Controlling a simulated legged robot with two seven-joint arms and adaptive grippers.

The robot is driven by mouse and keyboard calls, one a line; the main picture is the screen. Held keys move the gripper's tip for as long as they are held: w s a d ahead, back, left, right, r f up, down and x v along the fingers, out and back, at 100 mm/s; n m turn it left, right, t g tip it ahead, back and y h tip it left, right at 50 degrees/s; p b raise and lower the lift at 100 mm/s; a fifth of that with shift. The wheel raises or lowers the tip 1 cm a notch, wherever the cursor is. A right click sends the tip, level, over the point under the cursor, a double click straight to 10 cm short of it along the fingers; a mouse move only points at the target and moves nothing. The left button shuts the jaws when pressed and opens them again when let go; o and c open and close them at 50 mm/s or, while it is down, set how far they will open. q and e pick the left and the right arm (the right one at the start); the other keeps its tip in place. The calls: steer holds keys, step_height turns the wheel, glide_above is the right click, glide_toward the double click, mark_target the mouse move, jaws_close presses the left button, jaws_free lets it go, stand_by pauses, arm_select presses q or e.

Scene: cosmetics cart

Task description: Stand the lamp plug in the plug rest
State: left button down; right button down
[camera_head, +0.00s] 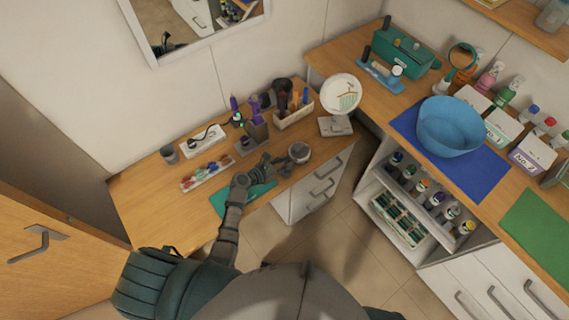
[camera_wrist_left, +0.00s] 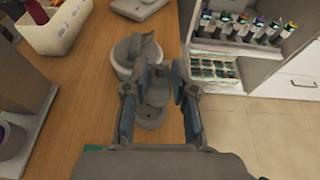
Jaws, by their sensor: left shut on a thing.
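My left gripper (camera_head: 272,164) is over the wooden counter, above the green mat's right end. In the left wrist view, its two fingers (camera_wrist_left: 160,76) are around a small grey piece (camera_wrist_left: 156,92), which I take to be the lamp plug. A rounded grey end of it (camera_wrist_left: 149,118) shows below; the fingers hide its sides. A round grey-white holder (camera_head: 299,152) with a curved top stands just beyond the fingertips; it also shows in the wrist view (camera_wrist_left: 138,58). It may be the plug rest. My right gripper is out of view.
A lamp with a round white head (camera_head: 342,92) stands behind at the right. A white power strip (camera_head: 203,141), a tray of colored items (camera_head: 207,173) and a brush bin (camera_head: 294,112) line the counter. The counter's front edge drops to drawers (camera_head: 320,187).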

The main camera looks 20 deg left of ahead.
arm_select(q)
steer(key=shift+r, duration=0.1)
steer(key=shift+s+d, duration=0.1)
steer(key=shift+d, duration=0.2)
steer(key=shift+a, duration=0.7)
steer(key=shift+a+b, duration=0.35)
steer(key=shift+a, duration=0.2)
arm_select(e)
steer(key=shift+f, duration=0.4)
arm_select(q)
steer(key=shift+a, duration=0.1)
